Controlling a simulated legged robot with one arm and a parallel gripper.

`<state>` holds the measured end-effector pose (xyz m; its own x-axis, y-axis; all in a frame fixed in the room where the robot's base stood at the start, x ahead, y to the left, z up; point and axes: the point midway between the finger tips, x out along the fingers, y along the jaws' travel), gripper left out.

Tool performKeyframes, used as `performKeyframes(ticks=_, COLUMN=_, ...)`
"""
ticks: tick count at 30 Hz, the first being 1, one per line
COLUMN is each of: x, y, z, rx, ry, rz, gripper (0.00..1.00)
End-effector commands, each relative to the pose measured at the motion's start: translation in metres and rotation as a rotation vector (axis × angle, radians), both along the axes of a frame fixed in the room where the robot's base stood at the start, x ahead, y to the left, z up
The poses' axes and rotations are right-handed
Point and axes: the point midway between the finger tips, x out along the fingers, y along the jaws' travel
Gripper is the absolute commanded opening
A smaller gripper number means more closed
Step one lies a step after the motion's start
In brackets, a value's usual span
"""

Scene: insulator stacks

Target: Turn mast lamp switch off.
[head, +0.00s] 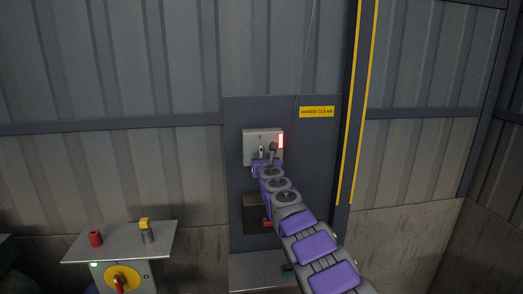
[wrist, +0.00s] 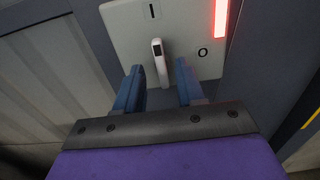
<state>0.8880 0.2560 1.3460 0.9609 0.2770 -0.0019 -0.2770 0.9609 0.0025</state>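The mast lamp switch is a pale box (head: 250,147) on a dark wall panel, with a red lit strip (head: 280,140) at its right edge. In the wrist view its plate (wrist: 118,22) carries an "I" mark at the top, an "O" mark at the right and the lit red strip (wrist: 220,18). A white lever (wrist: 161,65) with a dark inset near its upper end stands on the plate. My gripper (wrist: 159,75) is open, with blue fingers on either side of the lever and gaps visible on both sides. In the head view my gripper (head: 262,164) is at the box's lower part.
A yellow "HANDS CLEAR" sign (head: 317,112) is right of the switch. A dark post (head: 356,100) with yellow stripes stands further right. Below the switch, my arm partly covers a brown box (head: 254,214). A console (head: 122,240) with red and yellow controls stands at lower left.

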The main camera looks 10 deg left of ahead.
Motion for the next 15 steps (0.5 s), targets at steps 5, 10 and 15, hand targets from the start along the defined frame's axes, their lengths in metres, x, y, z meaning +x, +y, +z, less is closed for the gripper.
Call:
performKeyframes(ticks=5, x=0.010, y=0.004, z=0.004, rx=0.001, ry=0.000, rz=0.003, gripper=0.38)
performKeyframes(ticks=10, x=0.016, y=0.006, z=0.003, rx=-0.001, ry=0.000, rz=0.001, gripper=0.38)
performKeyframes(ticks=15, x=0.020, y=0.006, z=0.001, rx=-0.002, ry=-0.002, rz=0.000, gripper=0.38)
